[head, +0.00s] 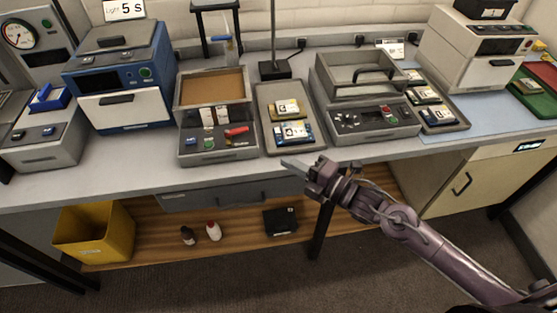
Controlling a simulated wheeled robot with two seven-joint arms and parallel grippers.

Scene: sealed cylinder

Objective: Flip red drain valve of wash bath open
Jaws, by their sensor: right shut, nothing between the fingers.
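The wash bath (176,90) stands on the bench left of centre, a grey box with a brown-filled basin and a front panel. Its red drain valve (236,131) is a small lever on the right of that panel, lying roughly sideways with a slight tilt. My right gripper (290,163) is shut and empty at the bench's front edge, to the right of and nearer than the valve, clear of it. The fingers point left. My left gripper is not in view.
A tray (290,97) with small labelled cards sits just right of the bath. A grey lidded unit (372,122) is farther right, and a blue machine (120,75) stands left. The bench front strip (130,178) is clear. A yellow bin (95,235) is below.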

